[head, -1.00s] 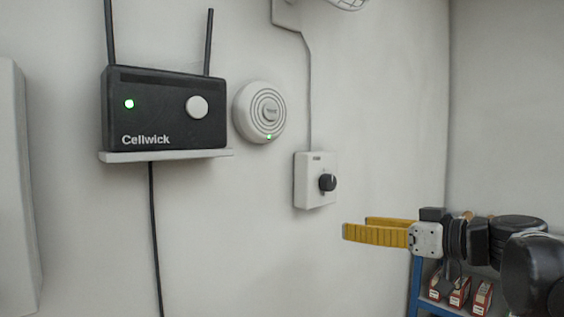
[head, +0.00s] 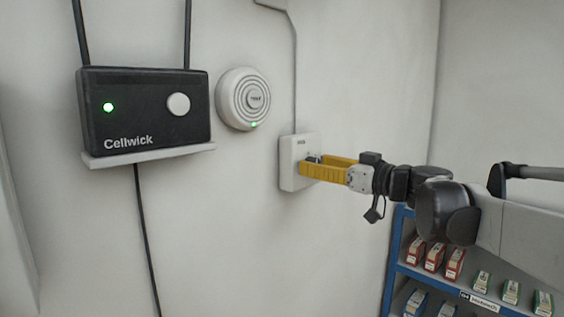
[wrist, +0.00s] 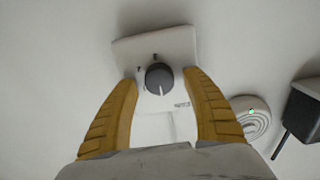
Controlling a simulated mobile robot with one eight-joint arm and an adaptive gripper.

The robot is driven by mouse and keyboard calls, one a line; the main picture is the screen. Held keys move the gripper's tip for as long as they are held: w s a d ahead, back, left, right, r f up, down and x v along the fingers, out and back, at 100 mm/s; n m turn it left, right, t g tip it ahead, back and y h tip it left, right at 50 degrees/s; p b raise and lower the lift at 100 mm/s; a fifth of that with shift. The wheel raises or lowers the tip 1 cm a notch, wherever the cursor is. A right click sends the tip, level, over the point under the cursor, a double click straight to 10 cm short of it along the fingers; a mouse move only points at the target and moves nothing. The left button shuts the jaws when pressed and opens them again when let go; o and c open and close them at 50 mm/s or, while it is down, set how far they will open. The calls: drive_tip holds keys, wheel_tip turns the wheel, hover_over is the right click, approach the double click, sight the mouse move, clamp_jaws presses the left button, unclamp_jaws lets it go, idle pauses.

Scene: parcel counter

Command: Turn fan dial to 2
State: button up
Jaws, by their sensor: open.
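The fan dial is a dark round knob (wrist: 160,78) with a white pointer line, on a white square wall plate (head: 288,178). In the wrist view the plate (wrist: 127,51) looks upside down, and the pointer line is at the knob's lower edge in the picture. The plate's markings are too small to read. My gripper (head: 309,166) is open, with its yellow fingers at the plate. In the wrist view its fingertips (wrist: 161,74) are on either side of the knob, with gaps showing. In the head view the fingers mostly hide the knob.
Left of the plate are a round white wall device (head: 243,98) and a black Cellwick router (head: 145,108) on a small shelf (head: 150,155). A blue-framed rack (head: 398,262) with small boxes stands below my arm. The wall below the plate is clear.

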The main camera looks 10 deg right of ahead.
drive_tip(key=c, duration=1.2)
